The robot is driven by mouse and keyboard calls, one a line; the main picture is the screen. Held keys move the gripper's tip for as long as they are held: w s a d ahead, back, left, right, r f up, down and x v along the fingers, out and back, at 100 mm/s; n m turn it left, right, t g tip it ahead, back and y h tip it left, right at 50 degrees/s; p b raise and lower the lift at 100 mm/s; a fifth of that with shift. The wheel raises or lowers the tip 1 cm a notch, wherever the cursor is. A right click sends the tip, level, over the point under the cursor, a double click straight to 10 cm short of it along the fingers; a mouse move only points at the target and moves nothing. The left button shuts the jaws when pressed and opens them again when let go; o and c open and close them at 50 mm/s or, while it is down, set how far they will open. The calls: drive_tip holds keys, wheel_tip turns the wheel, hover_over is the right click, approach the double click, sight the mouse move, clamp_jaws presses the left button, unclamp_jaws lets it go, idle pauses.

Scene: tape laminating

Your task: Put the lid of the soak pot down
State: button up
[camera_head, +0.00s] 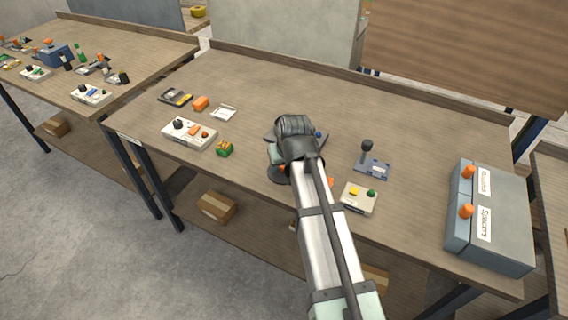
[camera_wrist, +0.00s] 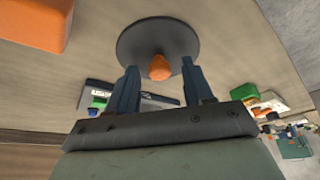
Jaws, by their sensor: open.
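A dark grey round lid (camera_wrist: 140,38) with an orange knob (camera_wrist: 159,68) shows in the wrist view. The two fingers of my gripper (camera_wrist: 160,64) are open, one on each side of the knob, with gaps between them and it. In the head view my arm hides most of this spot. A dark round edge (camera_head: 278,174) shows beside my gripper there, probably the lid. I cannot tell whether the lid lies on the pot or on the bench, and I cannot make out the pot.
A grey two-lidded box (camera_head: 500,225) stands at the bench's right.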

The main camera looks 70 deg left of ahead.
drive_tip(key=v, duration=1.2)
drive_tip(key=shift+w, duration=0.1)
idle(0.4)
